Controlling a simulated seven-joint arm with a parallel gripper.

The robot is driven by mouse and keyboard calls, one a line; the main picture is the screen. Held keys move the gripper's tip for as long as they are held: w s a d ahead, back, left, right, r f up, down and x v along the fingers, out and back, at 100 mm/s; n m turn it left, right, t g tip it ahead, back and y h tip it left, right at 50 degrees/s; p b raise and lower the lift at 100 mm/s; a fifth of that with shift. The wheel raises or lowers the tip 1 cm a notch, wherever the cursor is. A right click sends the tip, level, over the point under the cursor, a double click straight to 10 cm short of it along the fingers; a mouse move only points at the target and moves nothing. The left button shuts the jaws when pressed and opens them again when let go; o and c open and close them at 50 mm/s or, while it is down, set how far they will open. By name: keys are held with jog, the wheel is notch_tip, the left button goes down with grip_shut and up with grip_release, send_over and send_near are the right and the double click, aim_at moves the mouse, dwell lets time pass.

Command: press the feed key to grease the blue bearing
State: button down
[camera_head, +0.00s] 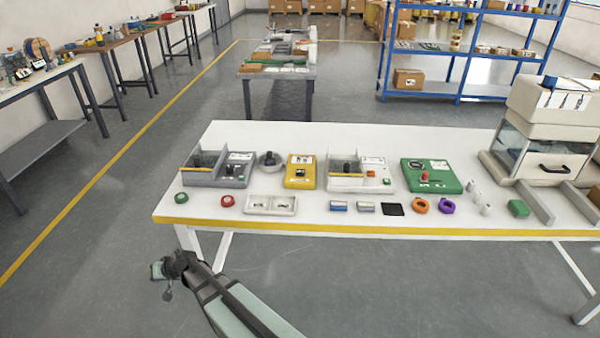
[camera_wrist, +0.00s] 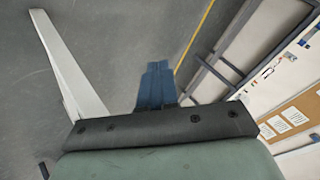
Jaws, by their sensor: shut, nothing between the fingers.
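My gripper (camera_head: 158,270) is off the table's front left corner, over the floor and apart from everything on the table. In the wrist view its blue-grey fingers (camera_wrist: 157,82) are together with nothing between them. On the table stand a grey station (camera_head: 238,168) with a green key, a pale station (camera_head: 374,178) with an orange key, and a green box (camera_head: 430,175) with a red knob. I cannot tell which key is the feed key. A small cylinder with a bluish tint (camera_head: 338,206) lies near the front edge; I cannot tell whether it is the blue bearing.
The white table (camera_head: 330,140) has a yellow front edge. A yellow box (camera_head: 300,171), a pale tray (camera_head: 270,205), green, red, orange and purple rings, and a black pad (camera_head: 393,209) lie on it. A large beige machine (camera_head: 545,130) stands right. The floor around my gripper is clear.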

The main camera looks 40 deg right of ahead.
jog(key=w+r+m+t, duration=0.1)
jog(key=w+r+t, duration=0.2)
jog(key=w+r, duration=0.65)
jog(key=w+r+m+t, duration=0.25)
jog(key=w+r, duration=0.35)
jog(key=r, duration=0.7)
jog(key=w+d+r+t+h, duration=0.1)
jog(key=w+d+r+t, duration=0.25)
jog(key=d+r, duration=0.55)
jog(key=s+d+r+m+g+h, duration=0.1)
jog(key=s+d+r+g, duration=0.15)
jog(key=d, duration=1.05)
jog(key=s+d+r+g+h, duration=0.15)
jog(key=s+d, duration=0.25)
jog(key=d, duration=0.8)
jog(key=s+d+f+m+g+h, duration=0.1)
jog(key=s+d, duration=0.9)
jog(key=d, duration=0.2)
jog(key=s+d+f+m+g+h, duration=0.1)
jog(key=s+d+f+g+h, duration=0.1)
jog(key=s+d, duration=0.8)
jog(key=d, duration=0.3)
jog(key=shift+d+g, duration=0.2)
jog(key=shift+g, duration=0.1)
